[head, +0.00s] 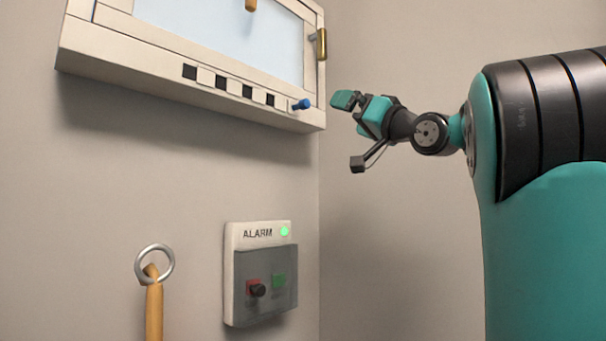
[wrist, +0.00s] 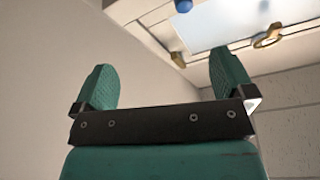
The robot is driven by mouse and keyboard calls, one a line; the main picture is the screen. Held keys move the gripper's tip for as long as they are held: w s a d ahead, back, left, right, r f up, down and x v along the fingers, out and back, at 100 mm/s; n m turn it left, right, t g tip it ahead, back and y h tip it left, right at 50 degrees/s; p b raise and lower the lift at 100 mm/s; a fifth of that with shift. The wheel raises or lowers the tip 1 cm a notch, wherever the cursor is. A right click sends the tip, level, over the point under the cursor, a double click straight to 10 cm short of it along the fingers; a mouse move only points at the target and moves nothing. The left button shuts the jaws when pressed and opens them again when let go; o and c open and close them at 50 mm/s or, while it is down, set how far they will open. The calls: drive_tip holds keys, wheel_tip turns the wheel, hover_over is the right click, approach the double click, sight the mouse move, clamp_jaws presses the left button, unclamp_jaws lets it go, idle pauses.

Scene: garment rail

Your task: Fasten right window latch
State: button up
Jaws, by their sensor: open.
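The window (head: 220,45) is high on the wall at upper left in the head view. Its right latch is a brass handle (head: 321,44) that stands upright on the right side of the frame. My gripper (head: 350,102) is below and to the right of this latch, apart from it. In the wrist view my gripper (wrist: 164,75) has its two green fingers wide apart with nothing between them. Beyond the fingers, two brass-coloured pieces show on the frame, one at left (wrist: 178,60) and one at right (wrist: 268,38). I cannot tell for sure which is the right latch.
A blue knob (head: 301,104) sticks out of the window's lower ledge, near my gripper. A wooden handle end (head: 250,5) shows at the top. Below are an alarm box (head: 260,272) and a wooden pole with a metal ring (head: 154,300). The right wall is bare.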

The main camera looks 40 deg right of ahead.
drive_tip(key=w+a+f+g+y, duration=0.2)
drive_tip(key=w+a+f+g, duration=0.2)
drive_tip(key=w+a+f, duration=0.3)
drive_tip(key=shift+w+a+f+n+y+b, duration=0.2)
drive_tip(key=shift+a+f+n+y+b, duration=0.15)
drive_tip(key=shift+f, duration=1.9)
drive_tip(key=s+a+f+n+g+y+b, duration=0.15)
drive_tip(key=a+f+n+g+y, duration=0.25)
drive_tip(key=a+f+g, duration=1.05)
drive_tip(key=s+a+f+n+g, duration=0.1)
drive_tip(key=s+a+f+n, duration=0.1)
drive_tip(key=s+a+f, duration=0.2)
drive_tip(key=s+a+f+n+g+h+b, duration=0.1)
drive_tip(key=s+a+f, duration=0.3)
drive_tip(key=s+f, duration=0.5)
drive_tip(key=s+a+f+n+g+h, duration=0.1)
drive_tip(key=s+a+f, duration=0.4)
drive_tip(key=f, duration=0.7)
drive_tip(key=shift+s+n+g, duration=0.65)
drive_tip(key=shift+s+n, duration=0.3)
drive_tip(key=shift+n, duration=0.3)
